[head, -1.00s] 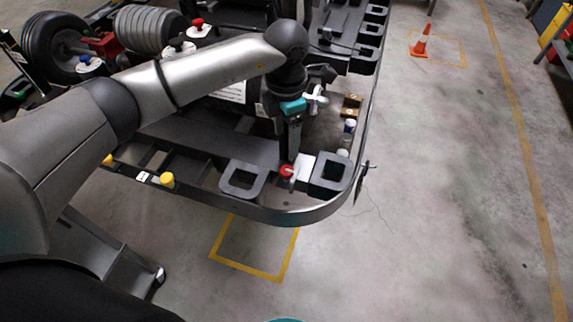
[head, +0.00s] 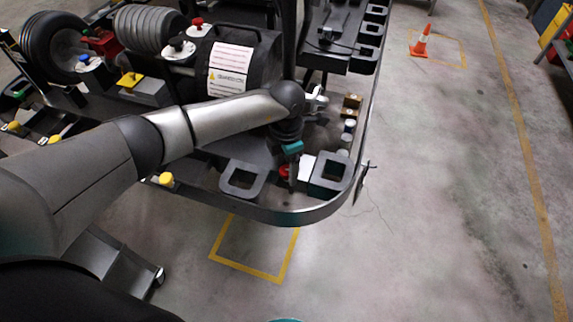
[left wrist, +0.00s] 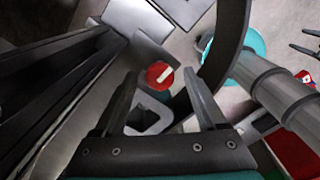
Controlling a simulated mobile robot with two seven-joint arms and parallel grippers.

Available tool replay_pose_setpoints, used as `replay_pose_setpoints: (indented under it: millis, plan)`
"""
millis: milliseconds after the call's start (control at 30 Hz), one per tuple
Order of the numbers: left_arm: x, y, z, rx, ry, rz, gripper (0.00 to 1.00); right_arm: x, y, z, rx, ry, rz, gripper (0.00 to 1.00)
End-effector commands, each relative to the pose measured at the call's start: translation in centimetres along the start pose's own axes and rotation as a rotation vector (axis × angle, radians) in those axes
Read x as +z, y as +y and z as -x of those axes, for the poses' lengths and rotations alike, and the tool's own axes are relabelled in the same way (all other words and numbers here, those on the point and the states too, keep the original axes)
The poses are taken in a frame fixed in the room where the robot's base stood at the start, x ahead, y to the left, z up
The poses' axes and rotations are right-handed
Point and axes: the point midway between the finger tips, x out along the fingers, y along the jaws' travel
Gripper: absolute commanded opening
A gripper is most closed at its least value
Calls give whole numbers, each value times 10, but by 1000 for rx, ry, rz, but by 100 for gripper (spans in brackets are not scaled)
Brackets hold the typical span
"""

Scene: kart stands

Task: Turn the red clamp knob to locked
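The red clamp knob (head: 284,172) sits on the dark front bumper of the kart frame, beside a small white plate (head: 305,167). In the head view my left gripper partly covers it. In the left wrist view the red knob (left wrist: 153,70) is a round disc with a white bar slanting up to the right. My left gripper (head: 292,187) points down beside the knob. In the left wrist view its two fingers (left wrist: 161,78) are spread, with the knob showing between their tips and nothing gripped. I cannot tell whether the fingers are at the knob's height.
Square dark frames (head: 242,180) and (head: 331,172) flank the knob. A curved bumper rail (head: 290,217) runs in front. A yellow knob (head: 166,179) is to the left. The floor at right is clear up to an orange cone (head: 421,41).

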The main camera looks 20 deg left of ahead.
Motion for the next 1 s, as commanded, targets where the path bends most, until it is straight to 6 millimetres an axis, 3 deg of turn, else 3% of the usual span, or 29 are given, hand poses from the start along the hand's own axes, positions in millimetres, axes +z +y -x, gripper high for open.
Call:
replay_pose_setpoints:
  millis: [67, 633, 1000]
  plan:
    - [0, 0, 0, 0, 0, 0, 64, 0, 0, 0, 0, 0, 0, 61]
    - [0, 0, 0, 0, 0, 1, 0, 0, 0, 0, 0, 0, 0, 61]
    - [0, 0, 0, 0, 0, -25, 0, 0, 0, -3, 0, 1, 0, 61]
